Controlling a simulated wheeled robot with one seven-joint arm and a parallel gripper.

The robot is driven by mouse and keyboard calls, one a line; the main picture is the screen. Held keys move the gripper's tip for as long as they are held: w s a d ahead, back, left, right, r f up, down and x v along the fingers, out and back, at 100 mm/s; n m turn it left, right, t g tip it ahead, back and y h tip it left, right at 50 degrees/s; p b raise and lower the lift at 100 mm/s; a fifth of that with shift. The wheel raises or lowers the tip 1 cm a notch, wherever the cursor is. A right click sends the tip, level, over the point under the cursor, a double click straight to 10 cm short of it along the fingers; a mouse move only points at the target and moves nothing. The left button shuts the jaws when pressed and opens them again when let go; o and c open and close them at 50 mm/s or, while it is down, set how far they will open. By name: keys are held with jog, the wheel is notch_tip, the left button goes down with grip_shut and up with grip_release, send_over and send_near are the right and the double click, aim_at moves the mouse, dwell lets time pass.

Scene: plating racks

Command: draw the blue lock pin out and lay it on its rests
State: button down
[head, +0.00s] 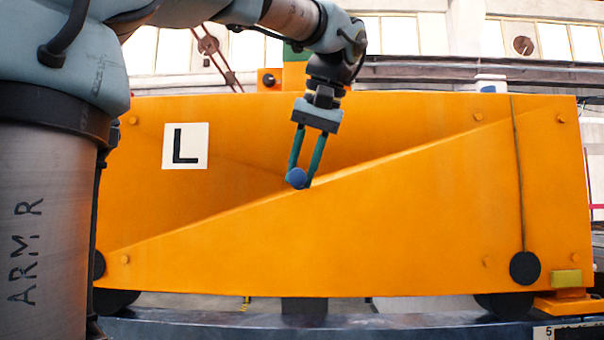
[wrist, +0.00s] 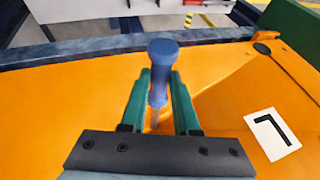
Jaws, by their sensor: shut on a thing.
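The blue lock pin (head: 297,177) shows in the head view as a round blue end in front of the orange body, near the sloping ridge. In the wrist view the pin (wrist: 162,75) has a thick blue handle and a thinner shaft between my fingers. My gripper (head: 304,180) points down with its two green fingers on either side of the pin; it also shows in the wrist view (wrist: 160,88). It is shut on the pin. I cannot tell whether the shaft's far end is still in a hole. I cannot make out the rests.
The large orange body (head: 400,240) fills the middle, with a white "L" plate (head: 185,146) at its left. A black disc (head: 525,268) hangs on a cord at the right, near a brass block (head: 566,278). A steel rail (head: 400,322) runs below.

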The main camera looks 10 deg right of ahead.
aim_at(301, 172)
jog(key=shift+s+a+b, duration=0.15)
jog(key=shift+s+b, duration=0.05)
jog(key=shift+s, duration=0.55)
jog(key=shift+s+a+b, duration=0.15)
jog(key=shift+s, duration=0.55)
jog(key=c, duration=0.6)
grip_release()
jog(key=v, duration=1.1)
jog(key=shift+p, duration=0.4)
